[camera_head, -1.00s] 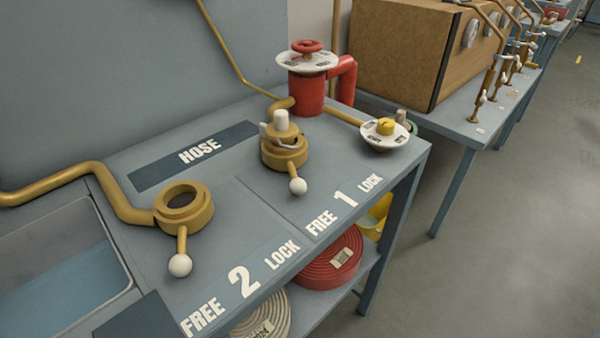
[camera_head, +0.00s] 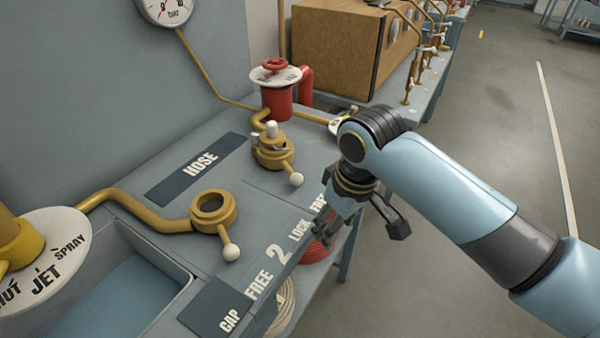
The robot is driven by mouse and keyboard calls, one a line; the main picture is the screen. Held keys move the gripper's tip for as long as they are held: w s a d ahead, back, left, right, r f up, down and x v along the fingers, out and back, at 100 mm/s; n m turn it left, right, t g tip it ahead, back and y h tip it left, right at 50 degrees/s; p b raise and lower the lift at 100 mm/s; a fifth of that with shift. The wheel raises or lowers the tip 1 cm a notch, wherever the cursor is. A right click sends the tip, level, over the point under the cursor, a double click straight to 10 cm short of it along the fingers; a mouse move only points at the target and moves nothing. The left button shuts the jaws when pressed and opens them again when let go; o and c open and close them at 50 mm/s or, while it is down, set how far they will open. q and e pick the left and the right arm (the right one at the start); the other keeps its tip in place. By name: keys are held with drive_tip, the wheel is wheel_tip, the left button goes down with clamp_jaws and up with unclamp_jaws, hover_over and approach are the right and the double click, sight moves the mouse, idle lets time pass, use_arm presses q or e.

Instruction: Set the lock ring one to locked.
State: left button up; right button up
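Lock ring one (camera_head: 271,154) is a brass ring on the bench, the farther of two rings. Its lever ends in a white ball (camera_head: 296,179) and points toward the bench's front edge, on the FREE side of its printed label. A coupling with a pale upright peg (camera_head: 272,130) sits in this ring. My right gripper (camera_head: 358,232) is open and empty, with dark fingers spread, near the bench's front edge and nearer to me than the lever ball. It is apart from the lever. My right arm hides most of the "1" label and its LOCK word. My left gripper is not in view.
Lock ring two (camera_head: 205,212), empty, has its white ball lever (camera_head: 231,252) in the foreground. A red standpipe (camera_head: 277,100) with a handwheel stands behind ring one. A sink (camera_head: 140,290) and a SPRAY/JET dial (camera_head: 62,240) are at left. Open floor lies at right.

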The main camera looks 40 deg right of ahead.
sight(299, 174)
drive_tip(key=shift+g+y, duration=0.3)
drive_tip(key=w, duration=0.1)
drive_tip(key=w+d+r, duration=0.1)
drive_tip(key=w, duration=0.3)
drive_tip(key=shift+w+d+r, duration=0.2)
drive_tip(key=shift+d+r, duration=0.1)
drive_tip(key=shift+r, duration=0.1)
drive_tip(key=w+d+r+g+y+p, duration=0.1)
drive_tip(key=w+d+r+y, duration=0.1)
drive_tip(key=w+r, duration=0.7)
drive_tip(key=x, duration=1)
drive_tip(key=shift+s+d+f, duration=0.15)
drive_tip(key=shift+d+f, duration=0.1)
clamp_jaws()
